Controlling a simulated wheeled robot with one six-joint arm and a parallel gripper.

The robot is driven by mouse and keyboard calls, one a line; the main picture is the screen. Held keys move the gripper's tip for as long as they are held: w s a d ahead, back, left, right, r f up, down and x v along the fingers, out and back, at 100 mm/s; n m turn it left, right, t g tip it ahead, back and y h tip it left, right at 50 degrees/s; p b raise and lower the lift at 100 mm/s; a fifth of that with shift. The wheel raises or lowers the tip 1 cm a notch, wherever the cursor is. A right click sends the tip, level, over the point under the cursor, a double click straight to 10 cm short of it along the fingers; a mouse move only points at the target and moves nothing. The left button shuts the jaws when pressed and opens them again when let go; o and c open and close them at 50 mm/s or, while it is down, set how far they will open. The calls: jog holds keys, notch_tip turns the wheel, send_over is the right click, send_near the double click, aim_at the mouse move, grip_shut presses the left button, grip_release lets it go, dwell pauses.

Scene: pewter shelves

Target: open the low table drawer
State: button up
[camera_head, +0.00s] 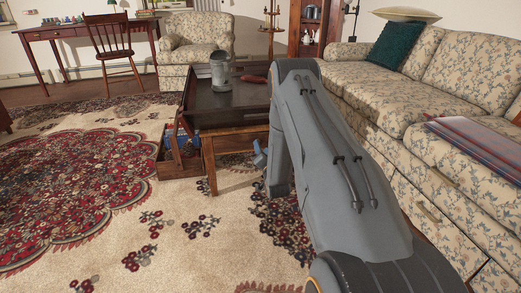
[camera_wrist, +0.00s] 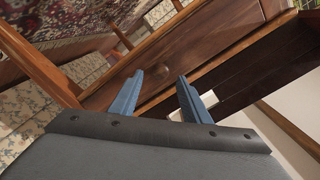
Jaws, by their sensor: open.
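The low table (camera_head: 240,100) is dark wood and stands in the middle of the head view, partly behind my arm. In the wrist view its drawer front (camera_wrist: 222,40) is a long brown wooden panel running diagonally, and it looks flush with the frame. A round wooden knob (camera_wrist: 154,84) shows on the panel between my fingers. My gripper (camera_wrist: 160,76) is open, with its two blue fingers pointing at the panel, one on each side of the knob. I cannot tell whether they touch it. In the head view, a blue finger (camera_head: 260,156) shows beside the table front.
A grey metal mug (camera_head: 220,74) and a reddish object (camera_head: 252,79) are on the table. A wooden open box or drawer (camera_head: 178,168) with small items sits at its left side. A floral sofa (camera_head: 385,92) is close on the right; patterned rug (camera_head: 75,180) lies open on the left.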

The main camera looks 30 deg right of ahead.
jog(key=shift+b+x, duration=0.5)
jog(key=shift+x, duration=1.05)
jog(key=shift+c, duration=0.3)
grip_shut()
